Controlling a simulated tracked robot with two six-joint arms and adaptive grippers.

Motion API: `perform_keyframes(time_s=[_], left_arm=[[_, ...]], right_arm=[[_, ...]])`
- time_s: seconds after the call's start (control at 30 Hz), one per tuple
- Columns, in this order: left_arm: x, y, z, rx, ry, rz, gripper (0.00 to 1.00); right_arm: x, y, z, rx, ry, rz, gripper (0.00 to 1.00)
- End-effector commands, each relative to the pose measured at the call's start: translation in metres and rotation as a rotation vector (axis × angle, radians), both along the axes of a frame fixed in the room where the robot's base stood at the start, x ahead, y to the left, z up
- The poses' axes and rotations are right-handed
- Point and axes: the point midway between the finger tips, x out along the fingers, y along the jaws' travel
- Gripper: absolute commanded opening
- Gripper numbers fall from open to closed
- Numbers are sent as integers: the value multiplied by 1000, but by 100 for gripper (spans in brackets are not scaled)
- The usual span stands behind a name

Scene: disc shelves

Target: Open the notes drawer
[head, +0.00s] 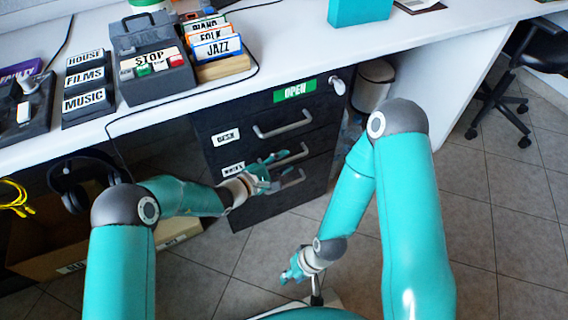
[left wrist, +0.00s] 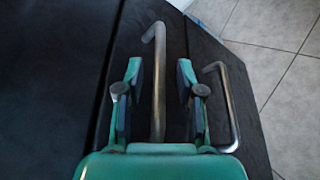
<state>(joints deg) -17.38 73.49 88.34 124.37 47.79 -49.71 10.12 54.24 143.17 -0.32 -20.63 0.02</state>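A dark drawer cabinet (head: 262,108) stands under the white desk, with several drawers that look shut. The middle drawer has a white label (head: 233,170), blurred and partly hidden, and a grey bar handle (head: 298,152). My left gripper (head: 278,167) is at this handle. In the left wrist view my left gripper (left wrist: 160,75) is open, with one finger on each side of the bar handle (left wrist: 158,110) and a gap to both fingers. The lower drawer's handle (left wrist: 224,90) is just right of the fingers. My right gripper (head: 293,270) hangs low above the floor; its fingers are too small to judge.
The upper drawer, labelled DESK, has its own handle (head: 282,125). A green OPEN sign (head: 295,90) is above it, beside a key lock (head: 337,86). A bin (head: 373,85) stands right of the cabinet, a cardboard box (head: 40,262) at left. The tiled floor in front is clear.

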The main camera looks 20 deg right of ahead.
Motion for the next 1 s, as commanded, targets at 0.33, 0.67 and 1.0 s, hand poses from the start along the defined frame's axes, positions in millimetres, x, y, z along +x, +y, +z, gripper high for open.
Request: perform_keyframes(time_s=[0.33, 0.67, 1.0], left_arm=[[3, -7, -2, 1, 0, 0, 37], [3, -6, -2, 1, 0, 0, 0], [2, -6, -3, 2, 2, 0, 0]], right_arm=[[0, 0, -2, 0, 0, 0, 33], [0, 0, -2, 0, 0, 0, 33], [0, 0, -2, 0, 0, 0, 33]])
